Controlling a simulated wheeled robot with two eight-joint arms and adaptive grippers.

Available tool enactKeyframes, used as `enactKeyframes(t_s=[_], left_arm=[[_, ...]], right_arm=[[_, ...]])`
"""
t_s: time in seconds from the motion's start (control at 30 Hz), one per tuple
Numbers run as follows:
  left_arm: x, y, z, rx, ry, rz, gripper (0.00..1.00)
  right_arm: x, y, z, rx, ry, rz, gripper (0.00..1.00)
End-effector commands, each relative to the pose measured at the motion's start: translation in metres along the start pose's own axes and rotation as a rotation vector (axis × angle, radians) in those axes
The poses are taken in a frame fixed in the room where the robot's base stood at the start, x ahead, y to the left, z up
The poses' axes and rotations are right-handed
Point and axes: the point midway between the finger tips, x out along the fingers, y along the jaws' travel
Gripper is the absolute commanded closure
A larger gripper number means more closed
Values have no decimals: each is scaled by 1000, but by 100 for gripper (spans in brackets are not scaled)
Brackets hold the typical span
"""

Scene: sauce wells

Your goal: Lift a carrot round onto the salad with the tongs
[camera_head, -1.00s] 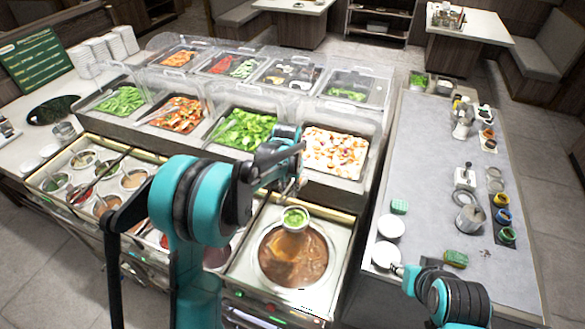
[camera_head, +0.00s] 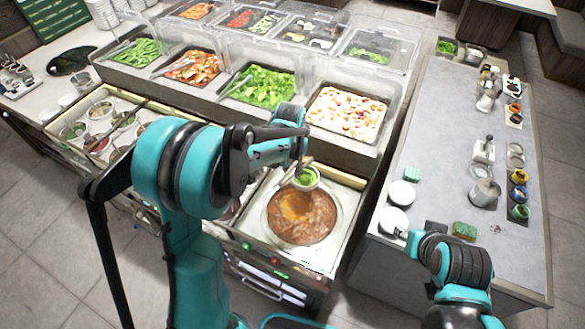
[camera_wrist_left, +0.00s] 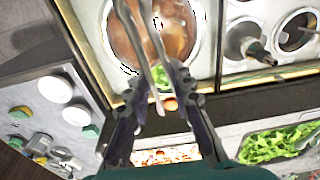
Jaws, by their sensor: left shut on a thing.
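My left gripper (camera_wrist_left: 158,88) is shut on the pale tongs (camera_wrist_left: 152,55), whose two arms run up the left wrist view over the soup. A small bowl of green salad (camera_head: 306,178) shows at the back edge of the soup well in the head view. Its salad (camera_wrist_left: 160,76) shows partly behind the tongs in the wrist view. An orange round (camera_wrist_left: 170,104), likely a carrot round, shows beside it; what it rests on is unclear. My right gripper (camera_head: 402,233) is by the white plates at right; its jaws are too small to read.
The brown soup well (camera_head: 302,216) lies below the bowl. Trays of lettuce (camera_head: 266,87) and a pale chopped mix (camera_head: 345,108) stand behind it under clear guards. White plates (camera_head: 393,220) stand on the grey counter (camera_head: 443,130), whose middle is mostly clear.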

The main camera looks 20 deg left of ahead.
Motion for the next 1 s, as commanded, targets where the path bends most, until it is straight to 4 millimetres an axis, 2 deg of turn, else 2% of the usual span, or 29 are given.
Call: enactKeyframes(t_s=[0.6,0.8,1.0], left_arm=[[71,1,7,0,0,0,100],[82,2,8,0,0,0,100],[82,2,8,0,0,0,100]], right_arm=[[38,0,27,0,0,0,60],[43,0,31,0,0,0,60],[43,0,31,0,0,0,60]])
